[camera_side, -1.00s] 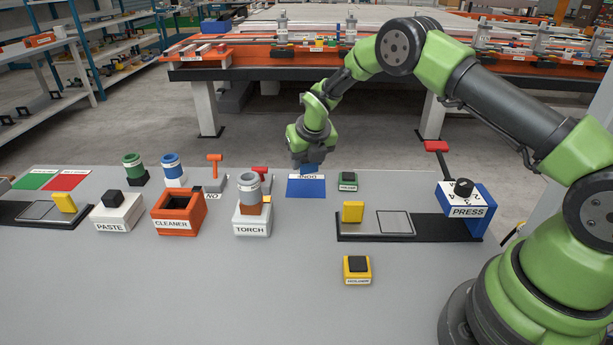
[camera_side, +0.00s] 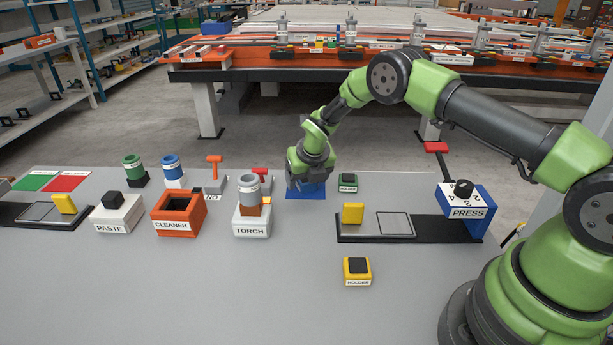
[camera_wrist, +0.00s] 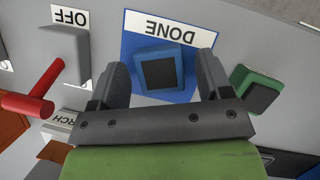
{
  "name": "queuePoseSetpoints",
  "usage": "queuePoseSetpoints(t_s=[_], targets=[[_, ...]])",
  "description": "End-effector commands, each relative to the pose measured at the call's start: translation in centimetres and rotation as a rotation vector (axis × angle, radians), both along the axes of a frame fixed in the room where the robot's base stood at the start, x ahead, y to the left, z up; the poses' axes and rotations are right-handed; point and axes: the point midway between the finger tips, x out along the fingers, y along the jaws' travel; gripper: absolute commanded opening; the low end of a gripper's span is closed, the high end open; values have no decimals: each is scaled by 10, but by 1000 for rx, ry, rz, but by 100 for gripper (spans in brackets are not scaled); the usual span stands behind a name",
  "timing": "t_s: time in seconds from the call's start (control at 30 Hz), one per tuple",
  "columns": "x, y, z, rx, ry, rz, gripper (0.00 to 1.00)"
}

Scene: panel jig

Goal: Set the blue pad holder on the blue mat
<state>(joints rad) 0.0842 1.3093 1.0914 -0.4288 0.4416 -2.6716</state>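The blue pad holder (camera_wrist: 160,72), a small block with a dark pad on top, is over the blue mat (camera_wrist: 133,50) marked DONE and appears to rest on it. My gripper (camera_wrist: 161,66) straddles the holder, one finger on each side. The fingers look spread, with narrow strips of mat showing between them and the holder. In the side view my gripper (camera_side: 306,184) is low over the blue mat (camera_side: 318,192) and hides the holder.
A green holder (camera_side: 348,183) stands just right of the mat. The torch stand (camera_side: 251,220) and a red-handled OFF switch (camera_wrist: 66,55) are to the left. A yellow holder (camera_side: 357,270) and the PRESS station (camera_side: 467,211) are nearer my base.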

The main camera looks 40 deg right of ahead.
Motion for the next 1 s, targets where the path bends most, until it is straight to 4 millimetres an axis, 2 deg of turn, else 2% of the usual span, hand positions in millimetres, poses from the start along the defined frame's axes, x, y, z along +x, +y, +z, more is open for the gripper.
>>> queuePoseSetpoints(t_s=[0.27, 0.8, 1.0], targets=[[-2, 1, 9, 0, -1, 0, 72], [-36, 15, 98, 0, -1, 0, 72], [-42, 17, 112, 0, 1, 0, 72]])
